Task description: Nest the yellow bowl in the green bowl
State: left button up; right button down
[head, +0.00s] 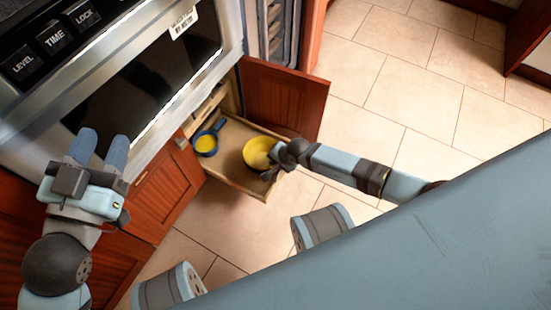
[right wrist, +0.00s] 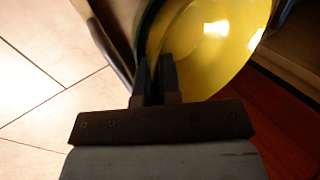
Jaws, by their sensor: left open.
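The yellow bowl (head: 257,153) is at the right end of the open drawer in the head view, and it fills the upper middle of the right wrist view (right wrist: 212,55). My right gripper (head: 273,164) is at the bowl's near right edge. In the right wrist view its fingers (right wrist: 155,78) are close together at the bowl's rim and look shut on it. A thin dark green edge shows along the bowl's left side there; I cannot tell whether it is the green bowl. My left gripper (head: 103,148) is open and empty in front of the microwave.
A blue handled pan (head: 206,152) with something yellow inside is at the drawer's left. The wooden drawer (head: 225,171) is pulled out below the microwave (head: 150,70). A red-brown cabinet door (head: 285,100) stands behind it. Tiled floor (head: 400,80) is clear at the right.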

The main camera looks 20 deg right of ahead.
dwell(0.5)
jog(key=c, duration=1.2)
grip_release()
jog(key=shift+c, duration=0.2)
jog(key=shift+o, duration=1.4)
jog(key=shift+f, duration=0.1)
